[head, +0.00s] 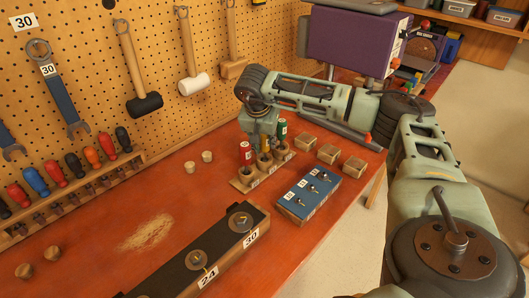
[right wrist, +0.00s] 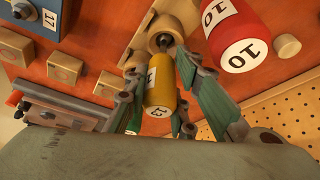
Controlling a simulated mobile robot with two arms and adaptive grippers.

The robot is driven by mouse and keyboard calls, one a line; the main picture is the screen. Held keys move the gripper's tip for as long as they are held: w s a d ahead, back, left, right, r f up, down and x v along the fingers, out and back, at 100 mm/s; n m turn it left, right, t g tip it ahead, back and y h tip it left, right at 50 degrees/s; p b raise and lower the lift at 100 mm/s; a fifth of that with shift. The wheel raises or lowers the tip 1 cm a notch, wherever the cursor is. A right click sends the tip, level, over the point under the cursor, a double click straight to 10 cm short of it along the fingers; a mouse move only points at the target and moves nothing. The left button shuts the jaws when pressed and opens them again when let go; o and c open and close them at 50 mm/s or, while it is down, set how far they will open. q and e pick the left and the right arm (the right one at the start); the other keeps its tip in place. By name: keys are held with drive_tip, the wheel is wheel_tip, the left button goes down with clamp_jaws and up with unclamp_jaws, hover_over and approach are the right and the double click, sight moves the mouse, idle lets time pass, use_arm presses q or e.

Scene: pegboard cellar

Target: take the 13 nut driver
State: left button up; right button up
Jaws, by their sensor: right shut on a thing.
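The 13 nut driver (right wrist: 160,82) has a yellow handle with a white 13 label on its end, seen in the right wrist view. My right gripper (head: 264,140) is shut on that handle, with a finger on each side. The driver's shaft points at a hole in the wooden rack (head: 247,184); I cannot tell how deep it sits. In the head view the gripper mostly hides this driver. A red driver (head: 246,153), marked 10 in the right wrist view (right wrist: 236,34), stands to the left of it. A green driver (head: 282,131) stands to the right. My left gripper is not in view.
A blue block (head: 308,194) with small metal pieces and several wooden blocks (head: 328,154) lie right of the rack. A dark tray (head: 222,250) marked 24 and 30 lies in front. Pegboard tools hang behind. The red bench is clear left of the rack, except sawdust (head: 147,232) and small pegs.

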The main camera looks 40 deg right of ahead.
clamp_jaws()
drive_tip(key=shift+r, duration=0.45)
drive_tip(key=r+b, duration=0.1)
drive_tip(key=r, duration=0.2)
drive_tip(key=shift+s+d+r+b, duration=0.2)
drive_tip(key=shift+b, duration=0.15)
drive_tip(key=s+d+r+b, duration=0.2)
drive_tip(key=s+d+r, duration=0.2)
drive_tip(key=s, duration=0.6)
wheel_tip(320, 180, up, 3)
drive_tip(key=shift+s+f+b, duration=0.1)
drive_tip(key=shift+s+b, duration=0.2)
drive_tip(key=shift+a, duration=0.1)
